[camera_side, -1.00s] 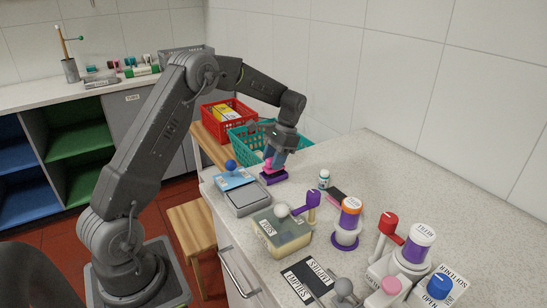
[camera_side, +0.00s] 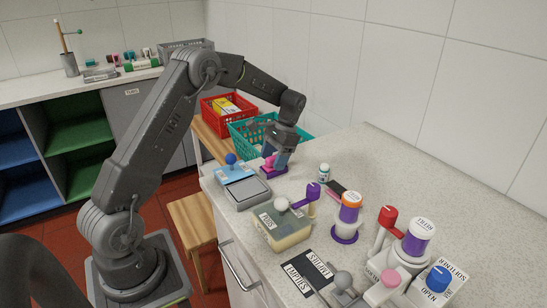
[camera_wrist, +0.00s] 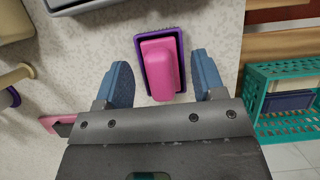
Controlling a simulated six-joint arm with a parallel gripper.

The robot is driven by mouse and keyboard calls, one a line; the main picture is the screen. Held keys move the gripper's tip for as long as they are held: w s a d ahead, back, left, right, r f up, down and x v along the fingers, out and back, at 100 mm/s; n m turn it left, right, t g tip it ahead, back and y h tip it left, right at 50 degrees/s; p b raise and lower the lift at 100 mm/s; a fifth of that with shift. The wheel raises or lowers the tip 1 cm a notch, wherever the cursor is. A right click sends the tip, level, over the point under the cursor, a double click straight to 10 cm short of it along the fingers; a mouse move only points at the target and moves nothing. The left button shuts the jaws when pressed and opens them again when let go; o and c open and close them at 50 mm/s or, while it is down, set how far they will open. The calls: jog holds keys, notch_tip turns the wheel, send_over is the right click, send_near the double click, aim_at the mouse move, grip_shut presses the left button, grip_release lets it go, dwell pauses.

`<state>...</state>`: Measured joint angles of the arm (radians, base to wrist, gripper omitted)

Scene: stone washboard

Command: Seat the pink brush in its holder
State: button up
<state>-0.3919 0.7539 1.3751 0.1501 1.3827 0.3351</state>
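The pink brush (camera_wrist: 158,68) lies in the purple holder (camera_wrist: 141,46) in the wrist view, with the purple rim showing around its far end and sides. In the side view the brush (camera_side: 269,161) shows as a pink shape on the purple holder (camera_side: 273,173) near the back of the counter. My gripper (camera_wrist: 164,78) is open, with one blue finger on each side of the brush and a visible gap on both sides. In the side view my gripper (camera_side: 281,157) is low over the holder and partly hides the brush.
A teal basket (camera_side: 300,128) and a red basket (camera_side: 222,111) stand behind. A grey scale-like box (camera_side: 247,193) and a soap tub (camera_side: 283,232) are nearer. A dark and pink bar (camera_side: 337,188) and a small bottle (camera_side: 324,173) lie to the right.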

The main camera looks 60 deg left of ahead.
jog(key=shift+o, duration=0.2)
jog(key=v, duration=1.3)
jog(key=shift+r, duration=0.35)
jog(key=shift+r, duration=0.1)
jog(key=s+d+r+t, duration=0.5)
jog(key=s+d+r, duration=0.5)
jog(key=s+d, duration=0.3)
jog(key=s+d+f+t, duration=0.2)
jog(key=s+d+f, duration=0.1)
jog(key=s, duration=0.4)
jog(key=s+d+f+t, duration=0.3)
jog(key=s+d, duration=0.1)
jog(key=s, duration=0.4)
jog(key=shift+d, duration=0.2)
